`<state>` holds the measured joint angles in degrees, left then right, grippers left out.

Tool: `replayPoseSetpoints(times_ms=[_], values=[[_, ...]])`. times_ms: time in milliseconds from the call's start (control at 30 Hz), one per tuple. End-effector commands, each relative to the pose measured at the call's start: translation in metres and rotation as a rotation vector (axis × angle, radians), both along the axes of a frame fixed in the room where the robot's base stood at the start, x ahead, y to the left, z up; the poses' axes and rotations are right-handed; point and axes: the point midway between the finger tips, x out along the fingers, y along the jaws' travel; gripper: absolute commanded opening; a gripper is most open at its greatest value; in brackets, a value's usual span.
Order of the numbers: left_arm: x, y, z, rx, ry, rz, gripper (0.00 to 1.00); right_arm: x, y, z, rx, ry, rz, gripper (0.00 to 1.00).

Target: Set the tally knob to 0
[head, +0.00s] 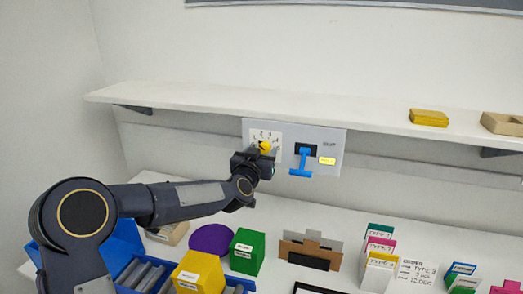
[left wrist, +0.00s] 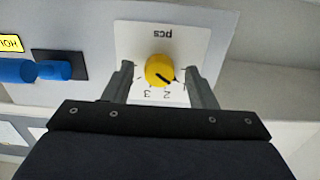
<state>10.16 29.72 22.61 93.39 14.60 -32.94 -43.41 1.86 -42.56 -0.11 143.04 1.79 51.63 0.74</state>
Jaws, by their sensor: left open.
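The yellow round knob (head: 265,146) sits on a white dial plate (head: 252,132) with numbers around it, on a grey wall panel (head: 331,132). In the left wrist view the knob (left wrist: 159,70) shows upside down, with "pcs" on the plate (left wrist: 190,38). Its black pointer line points to the lower right, around between 2 and 1; I see no 0 clearly. My left gripper (head: 258,156) is in front of the dial. Its open fingers (left wrist: 160,74) are on either side of the knob, with gaps visible. My right gripper is not in view.
A blue lever switch (head: 303,161) with a yellow label (head: 327,161) is right of the dial. A white shelf (head: 300,109) runs above the panel. Below, the table holds a green box (head: 248,252), a yellow box (head: 200,272), a purple disc (head: 211,239) and several coloured cards.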

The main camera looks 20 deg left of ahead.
Motion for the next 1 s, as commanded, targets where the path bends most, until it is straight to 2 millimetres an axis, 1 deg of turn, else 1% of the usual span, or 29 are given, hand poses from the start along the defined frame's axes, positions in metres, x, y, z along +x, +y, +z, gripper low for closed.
replayPoseSetpoints(times_ms=[233, 267, 500, 600, 833, 1000], values=[[0.001, 0.000, 0.000, 0.000, 0.000, 0.000, 0.52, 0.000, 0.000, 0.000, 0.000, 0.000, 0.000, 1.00], [0.001, 0.000, 0.000, 0.000, 0.000, 0.000, 0.49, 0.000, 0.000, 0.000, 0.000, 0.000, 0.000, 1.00], [0.001, 0.000, 0.000, -0.001, 0.000, 0.000, 0.17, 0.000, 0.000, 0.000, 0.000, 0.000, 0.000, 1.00], [0.001, 0.000, 0.000, -0.001, 0.000, 0.000, 0.07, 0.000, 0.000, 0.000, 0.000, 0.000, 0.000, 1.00], [0.001, 0.000, -0.002, -0.029, 0.001, 0.000, 0.07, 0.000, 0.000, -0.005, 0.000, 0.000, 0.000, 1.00], [0.001, -0.001, -0.003, -0.107, 0.003, -0.001, 0.07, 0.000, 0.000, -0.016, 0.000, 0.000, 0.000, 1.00]])
